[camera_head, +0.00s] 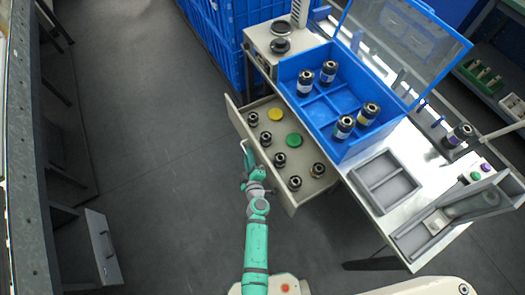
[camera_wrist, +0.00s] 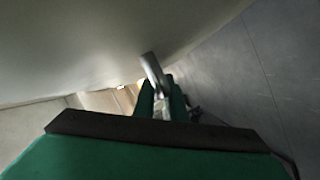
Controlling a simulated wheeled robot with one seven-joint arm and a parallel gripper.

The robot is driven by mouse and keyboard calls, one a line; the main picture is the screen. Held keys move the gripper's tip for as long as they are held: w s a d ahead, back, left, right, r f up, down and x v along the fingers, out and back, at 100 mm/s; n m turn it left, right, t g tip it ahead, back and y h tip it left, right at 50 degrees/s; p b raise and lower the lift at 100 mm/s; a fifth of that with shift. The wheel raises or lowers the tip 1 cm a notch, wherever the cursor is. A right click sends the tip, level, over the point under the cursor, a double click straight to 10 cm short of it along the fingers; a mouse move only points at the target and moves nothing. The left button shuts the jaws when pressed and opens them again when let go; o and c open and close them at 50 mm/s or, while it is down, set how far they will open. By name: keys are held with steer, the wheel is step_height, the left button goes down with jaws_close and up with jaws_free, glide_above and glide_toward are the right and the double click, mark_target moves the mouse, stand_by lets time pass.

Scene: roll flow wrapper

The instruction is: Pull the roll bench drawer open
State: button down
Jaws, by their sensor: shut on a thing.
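The roll bench drawer (camera_head: 306,195) stands pulled out from under the bench top in the head view. Several small black-and-silver parts, a yellow disc (camera_head: 276,114) and a green disc (camera_head: 294,140) lie in it. My gripper (camera_head: 245,160) is at the outer side of the drawer front, at its handle (camera_head: 243,146). In the wrist view my gripper (camera_wrist: 166,100) is shut on the silver bar of the handle (camera_wrist: 152,70), close to the pale drawer front (camera_wrist: 90,50). The exact contact is partly hidden by the fingers.
A blue compartment box (camera_head: 337,153) with a raised clear lid and several rolls stands on the bench (camera_head: 407,150). A grey tray (camera_head: 385,183) sits beside it. Blue crates (camera_head: 213,40) stand behind. The floor (camera_head: 150,140) left of the drawer is clear.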

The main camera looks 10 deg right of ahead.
steer(key=shift+s+a+f, duration=0.1)
steer(key=shift+s+a, duration=0.1)
steer(key=shift+a, duration=0.25)
steer(key=shift+d, duration=0.1)
steer(key=c, duration=2.1)
jaws_free()
steer(key=shift+s, duration=0.1)
steer(key=v, duration=1)
steer(key=shift+s+r, duration=0.2)
steer(key=shift+s, duration=0.1)
